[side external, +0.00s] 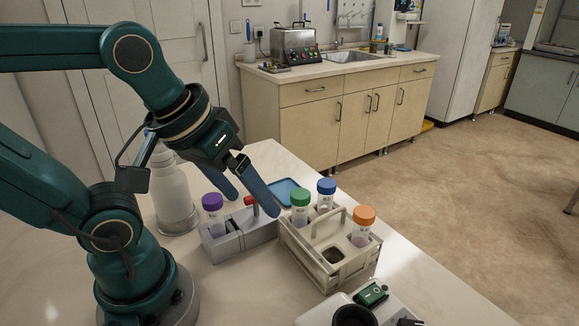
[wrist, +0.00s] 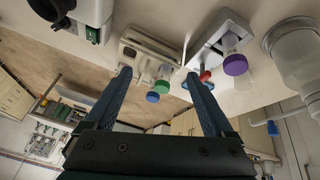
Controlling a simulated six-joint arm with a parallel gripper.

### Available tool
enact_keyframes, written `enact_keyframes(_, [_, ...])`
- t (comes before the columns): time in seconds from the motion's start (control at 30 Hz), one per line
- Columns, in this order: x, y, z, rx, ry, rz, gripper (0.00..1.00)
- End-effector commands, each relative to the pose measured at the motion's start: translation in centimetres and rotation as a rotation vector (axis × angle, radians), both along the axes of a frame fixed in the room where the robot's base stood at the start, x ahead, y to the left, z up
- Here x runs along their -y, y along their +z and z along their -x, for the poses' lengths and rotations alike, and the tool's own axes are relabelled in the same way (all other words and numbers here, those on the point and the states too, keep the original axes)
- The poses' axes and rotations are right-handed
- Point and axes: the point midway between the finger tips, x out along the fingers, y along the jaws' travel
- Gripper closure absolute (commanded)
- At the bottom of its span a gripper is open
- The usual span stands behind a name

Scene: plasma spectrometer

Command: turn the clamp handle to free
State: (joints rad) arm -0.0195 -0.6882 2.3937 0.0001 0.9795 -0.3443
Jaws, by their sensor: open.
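The clamp handle (side external: 250,201) is a small red piece standing on the grey clamp block (side external: 240,237). Its lower part is hard to make out. A purple-capped tube (side external: 213,213) stands in the block's left end. In the wrist view the red handle (wrist: 205,76) shows right beside the tip of the right-hand finger, with the grey block (wrist: 208,48) behind it. My gripper (side external: 256,205) is open and empty, with its two blue fingers spread and tilted down over the block. In the side view one finger passes close to the handle. I cannot tell whether they touch.
A beige rack (side external: 325,255) with green-, blue- and orange-capped tubes stands just right of the block. A blue tray (side external: 285,190) lies behind. A clear bottle (side external: 172,190) stands to the left. A white device (side external: 365,308) sits at the front right.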

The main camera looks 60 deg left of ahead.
Motion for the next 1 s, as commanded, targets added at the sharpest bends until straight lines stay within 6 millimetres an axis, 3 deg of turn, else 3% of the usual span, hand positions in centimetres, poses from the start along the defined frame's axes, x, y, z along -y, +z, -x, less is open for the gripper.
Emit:
enact_keyframes(0.27, [-3.3, 0.8, -3.6, -0.154, 0.583, 0.181, 0.12])
enact_keyframes(0.5, [-8.2, -0.9, -6.4, -0.298, 1.046, 0.27, 0.12])
enact_keyframes(0.7, [-10.8, -2.9, -6.9, -0.375, 1.164, 0.281, 0.12])
enact_keyframes(1.0, [-11.2, -5.7, -6.5, -0.4, 1.188, 0.282, 0.12])
